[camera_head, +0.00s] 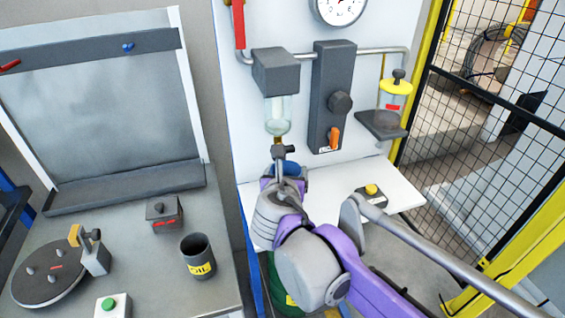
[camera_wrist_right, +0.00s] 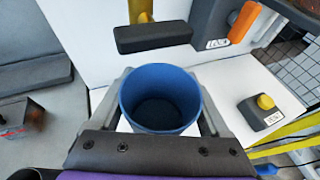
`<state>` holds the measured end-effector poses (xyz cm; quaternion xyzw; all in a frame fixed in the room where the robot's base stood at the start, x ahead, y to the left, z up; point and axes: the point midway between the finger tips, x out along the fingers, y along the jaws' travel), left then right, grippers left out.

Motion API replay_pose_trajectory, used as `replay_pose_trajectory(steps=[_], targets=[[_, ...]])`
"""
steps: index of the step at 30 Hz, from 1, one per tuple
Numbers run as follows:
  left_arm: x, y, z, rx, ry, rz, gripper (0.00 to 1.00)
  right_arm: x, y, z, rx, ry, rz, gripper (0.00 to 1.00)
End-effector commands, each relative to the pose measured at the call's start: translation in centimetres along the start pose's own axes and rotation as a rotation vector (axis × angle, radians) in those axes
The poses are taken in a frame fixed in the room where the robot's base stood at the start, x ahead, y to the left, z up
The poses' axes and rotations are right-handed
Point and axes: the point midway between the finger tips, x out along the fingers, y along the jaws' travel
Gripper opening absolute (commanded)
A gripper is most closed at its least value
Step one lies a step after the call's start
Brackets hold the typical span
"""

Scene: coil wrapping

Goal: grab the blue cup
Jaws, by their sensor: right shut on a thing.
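The blue cup (camera_wrist_right: 158,98) stands between the two grey fingers of my right gripper (camera_wrist_right: 163,80) in the right wrist view. The gripper is shut on it, with a finger on each side. I look down into its open top; the inside is dark. In the head view only a little of the blue cup (camera_head: 293,169) shows, over my right gripper (camera_head: 288,186), below the glass dispenser (camera_head: 278,115) with its dark tap. The arm hides most of it. I cannot tell whether the cup touches the white shelf. My left gripper is not in view.
The dark tap bar (camera_wrist_right: 153,37) is close behind the cup. A box with a yellow button (camera_head: 371,192) sits on the white shelf (camera_head: 405,185) to the right. A dark OIL mug (camera_head: 198,257) and a turntable (camera_head: 48,275) stand on the left bench.

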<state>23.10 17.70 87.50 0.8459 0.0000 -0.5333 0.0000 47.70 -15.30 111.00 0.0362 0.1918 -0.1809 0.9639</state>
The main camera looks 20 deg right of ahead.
Motion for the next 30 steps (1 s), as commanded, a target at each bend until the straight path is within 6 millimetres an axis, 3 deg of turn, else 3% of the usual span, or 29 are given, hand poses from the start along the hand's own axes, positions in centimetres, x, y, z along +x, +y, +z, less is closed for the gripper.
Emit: replay_pose_trajectory(steps=[15, 30], targets=[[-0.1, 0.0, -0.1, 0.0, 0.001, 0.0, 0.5, -6.3, -2.9, -2.6, 0.0, 0.0, 0.001, 0.15], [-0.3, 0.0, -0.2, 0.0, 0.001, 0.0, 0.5, -10.7, -4.9, -4.4, -0.001, -0.001, 0.001, 0.15]])
